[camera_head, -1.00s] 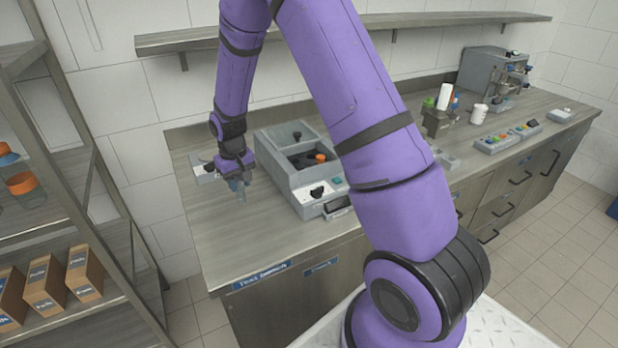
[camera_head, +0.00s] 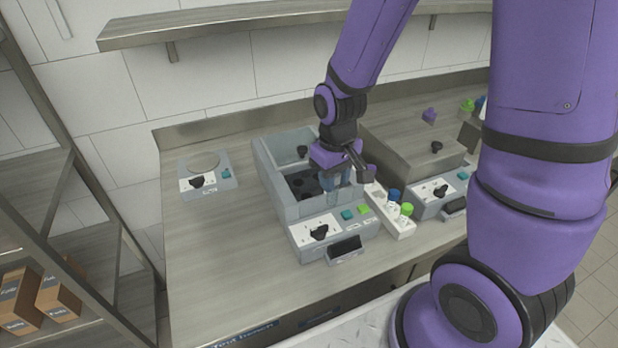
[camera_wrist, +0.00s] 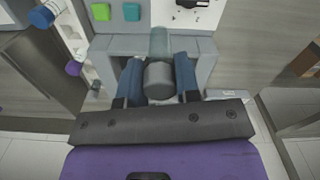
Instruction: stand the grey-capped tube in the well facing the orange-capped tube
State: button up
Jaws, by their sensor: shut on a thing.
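My gripper (camera_head: 335,180) is over the right part of the open chamber of the grey machine (camera_head: 281,205). In the wrist view my gripper (camera_wrist: 158,62) has its two blue fingers shut on the grey-capped tube (camera_wrist: 159,80). The grey cap is between the fingers and the clear body shows beyond it. The dark rotor (camera_head: 303,183) lies inside the chamber, partly covered by my gripper. The orange-capped tube is not visible now. Whether the held tube's lower end is in a well or above it cannot be told.
A white rack (camera_head: 393,220) with blue-capped (camera_head: 393,194) and green-capped (camera_head: 406,209) tubes stands right of the machine. A closed steel-lidded machine (camera_head: 412,150) is behind it. A small flat device (camera_head: 207,182) sits at left. The counter between it and the open machine is clear.

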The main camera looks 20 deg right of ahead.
jog(key=shift+w+d, duration=0.1)
jog(key=shift+w, duration=0.2)
send_near(297, 161)
notch_tip(297, 161, down, 3)
jog(key=s, duration=0.3)
jog(key=shift+w+a+f, duration=0.1)
jog(key=shift+a+f, duration=0.15)
jog(key=shift+f, duration=0.6)
jog(key=shift+a+f, duration=0.2)
jog(key=shift+f, duration=0.6)
jog(key=shift+f, duration=0.2)
jog(key=shift+f, duration=0.3)
jog(key=shift+f, duration=0.15)
jog(key=o, duration=1)
